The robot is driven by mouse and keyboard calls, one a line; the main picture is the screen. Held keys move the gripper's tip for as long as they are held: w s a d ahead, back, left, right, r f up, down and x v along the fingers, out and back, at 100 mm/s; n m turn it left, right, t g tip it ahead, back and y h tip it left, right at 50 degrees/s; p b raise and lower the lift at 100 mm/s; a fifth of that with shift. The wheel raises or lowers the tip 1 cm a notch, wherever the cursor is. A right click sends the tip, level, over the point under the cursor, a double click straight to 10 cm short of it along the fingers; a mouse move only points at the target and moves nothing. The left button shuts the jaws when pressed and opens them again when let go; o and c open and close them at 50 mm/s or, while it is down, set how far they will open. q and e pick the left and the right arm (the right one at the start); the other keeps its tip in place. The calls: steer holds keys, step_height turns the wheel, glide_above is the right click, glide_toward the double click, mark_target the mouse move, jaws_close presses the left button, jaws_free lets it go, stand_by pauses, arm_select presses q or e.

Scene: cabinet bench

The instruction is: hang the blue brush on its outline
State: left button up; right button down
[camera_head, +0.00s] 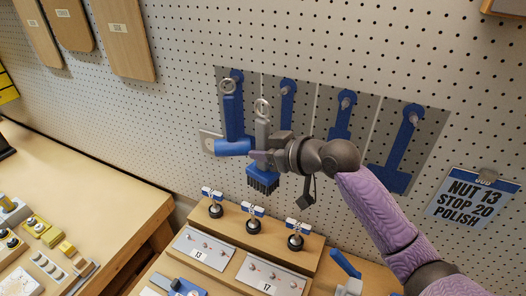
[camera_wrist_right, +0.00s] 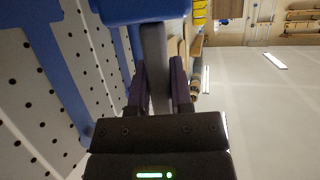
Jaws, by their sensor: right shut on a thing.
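The blue brush has a grey handle with a ring at its top and a blue head (camera_head: 263,174) with dark bristles pointing down. My right gripper (camera_head: 262,157) is shut on its handle and holds it roughly upright before the pegboard. In the right wrist view the grey handle (camera_wrist_right: 153,55) stands between the fingers (camera_wrist_right: 160,88), with the blue head at the top. A grey panel carries blue outlines with pegs: the second (camera_head: 286,108), third (camera_head: 342,122) and fourth (camera_head: 402,145) show, partly covered by my arm. I cannot tell whether the brush touches the board. My left gripper is out of view.
A blue tool (camera_head: 232,117) with a ring hangs at the first outline, close left of the brush. Below are a wooden stand (camera_head: 240,238) with several small knobs and labelled plates. A sign (camera_head: 476,200) hangs at right. Wooden boards (camera_head: 124,38) hang at upper left.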

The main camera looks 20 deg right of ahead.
steer(key=shift+d, duration=0.1)
arm_select(q)
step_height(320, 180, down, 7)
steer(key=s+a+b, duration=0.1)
steer(key=b, duration=0.5)
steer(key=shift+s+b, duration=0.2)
steer(key=shift+b, duration=0.1)
arm_select(e)
steer(key=w+d+f, duration=0.1)
steer(key=w+d, duration=0.4)
steer(key=d, duration=0.1)
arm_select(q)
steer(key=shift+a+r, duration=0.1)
arm_select(e)
steer(key=c, duration=0.7)
jaws_free()
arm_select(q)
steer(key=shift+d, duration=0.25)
arm_select(e)
steer(key=shift+o, duration=1.3)
